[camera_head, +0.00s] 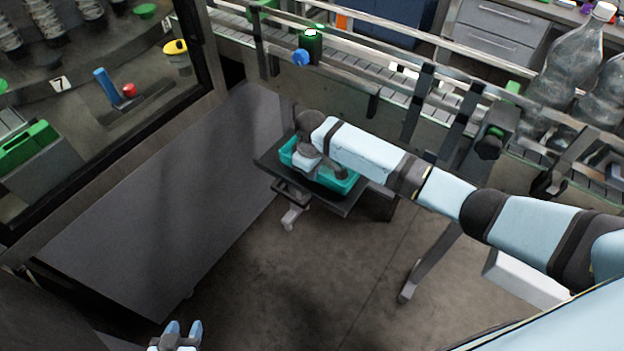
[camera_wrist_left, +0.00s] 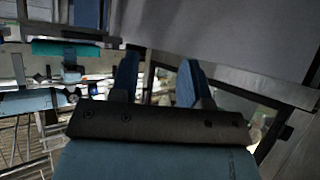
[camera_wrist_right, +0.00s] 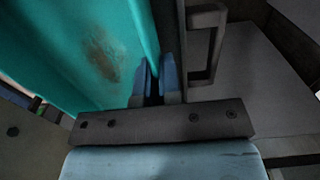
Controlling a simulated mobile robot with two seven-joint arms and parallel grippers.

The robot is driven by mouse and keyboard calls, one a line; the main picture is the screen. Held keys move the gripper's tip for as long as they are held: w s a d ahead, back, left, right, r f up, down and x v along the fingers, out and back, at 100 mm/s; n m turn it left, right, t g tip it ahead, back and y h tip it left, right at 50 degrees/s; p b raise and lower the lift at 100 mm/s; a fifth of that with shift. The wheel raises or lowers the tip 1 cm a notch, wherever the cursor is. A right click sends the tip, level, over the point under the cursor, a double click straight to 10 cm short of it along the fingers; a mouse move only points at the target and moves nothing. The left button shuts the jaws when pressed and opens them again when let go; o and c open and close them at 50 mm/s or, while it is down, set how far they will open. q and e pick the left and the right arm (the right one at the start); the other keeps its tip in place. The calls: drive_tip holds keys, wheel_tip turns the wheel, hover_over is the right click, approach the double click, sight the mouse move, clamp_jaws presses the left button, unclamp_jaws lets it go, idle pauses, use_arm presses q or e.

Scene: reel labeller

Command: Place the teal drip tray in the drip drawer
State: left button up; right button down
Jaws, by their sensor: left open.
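The teal drip tray (camera_head: 343,184) is over the dark drip drawer (camera_head: 345,208) under the conveyor, within its outline. I cannot tell whether it rests fully on the drawer. My right gripper (camera_head: 308,166) is at the tray's left part, mostly hidden by its own wrist in the head view. In the right wrist view its fingers (camera_wrist_right: 155,82) are close together at the edge of the teal tray wall (camera_wrist_right: 80,50), with a dark handle (camera_wrist_right: 207,45) beside them. My left gripper (camera_head: 182,332) is open and empty, low at the bottom left, far from the tray.
A large grey panel (camera_head: 165,185) lies left of the drawer. The conveyor (camera_head: 380,75) with rails and posts runs behind it. Clear bottles (camera_head: 568,65) stand at the right. A machine window (camera_head: 90,100) is at upper left. The floor in front is clear.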

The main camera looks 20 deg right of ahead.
wheel_tip(320, 180, down, 4)
drive_tip(key=b, duration=0.2)
drive_tip(key=shift+w+r+b, duration=0.1)
drive_tip(key=shift+b, duration=0.25)
drive_tip(key=shift+d, duration=0.1)
drive_tip(key=shift+r, duration=0.15)
drive_tip(key=c, duration=1.6)
unclamp_jaws()
use_arm(q)
drive_tip(key=f, duration=0.1)
drive_tip(key=w+d+f, duration=0.1)
drive_tip(key=shift+w+d+f, duration=0.2)
drive_tip(key=shift+w+f, duration=0.05)
drive_tip(key=shift+f, duration=0.05)
drive_tip(key=shift+f, duration=0.15)
use_arm(e)
drive_tip(key=shift+r, duration=0.3)
use_arm(q)
drive_tip(key=shift+d+f, duration=0.1)
drive_tip(key=shift+f, duration=0.1)
use_arm(e)
wheel_tip(320, 180, up, 11)
drive_tip(key=shift+r, duration=0.2)
